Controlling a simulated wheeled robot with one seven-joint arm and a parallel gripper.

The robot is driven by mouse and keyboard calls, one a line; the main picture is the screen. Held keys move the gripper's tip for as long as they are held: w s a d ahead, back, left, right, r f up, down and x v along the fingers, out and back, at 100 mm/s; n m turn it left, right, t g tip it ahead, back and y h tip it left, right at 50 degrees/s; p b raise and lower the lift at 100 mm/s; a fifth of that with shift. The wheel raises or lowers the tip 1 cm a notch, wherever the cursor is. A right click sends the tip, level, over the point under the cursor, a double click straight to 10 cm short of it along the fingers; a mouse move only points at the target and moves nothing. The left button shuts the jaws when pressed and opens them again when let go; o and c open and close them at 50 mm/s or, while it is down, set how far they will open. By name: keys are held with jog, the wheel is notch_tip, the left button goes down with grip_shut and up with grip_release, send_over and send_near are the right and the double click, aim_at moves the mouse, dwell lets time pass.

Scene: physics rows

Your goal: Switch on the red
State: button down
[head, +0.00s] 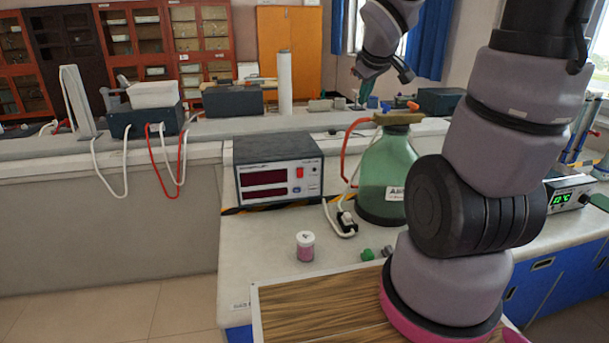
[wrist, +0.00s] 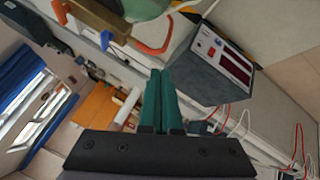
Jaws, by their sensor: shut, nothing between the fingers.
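A dark grey box-shaped instrument (head: 278,168) with a white front panel and two dark red displays stands on the bench. A small red switch (head: 299,173) sits on the right of its panel; I cannot tell its position. In the wrist view the instrument (wrist: 205,72) is tilted at the right, with the red switch (wrist: 212,52) on its panel. My gripper (head: 366,97) is raised above and to the right of the instrument, apart from it. Its teal fingers (wrist: 161,74) are shut together and empty in the wrist view.
A lit-display device (head: 568,193) stands far right.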

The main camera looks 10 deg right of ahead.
aim_at(300, 173)
jog(key=w+a+f+n+y, duration=0.1)
jog(key=a+f+n+y, duration=0.1)
jog(key=f, duration=0.4)
jog(key=w+a+f+n+g+y, duration=0.1)
jog(key=w+a+f+n+y, duration=0.1)
jog(key=a+f+n, duration=0.2)
jog(key=w+a+f+n+g+y, duration=0.1)
jog(key=w+a+f+n+y, duration=0.1)
jog(key=f+n, duration=0.4)
notch_tip(300, 173, down, 3)
jog(key=shift+a+f, duration=0.1)
jog(key=shift+a, duration=0.35)
jog(key=w+a+f, duration=0.3)
jog(key=w+f, duration=0.5)
jog(key=shift+w+a+f, duration=0.2)
jog(key=shift+a+f, duration=0.05)
jog(key=shift+f, duration=0.05)
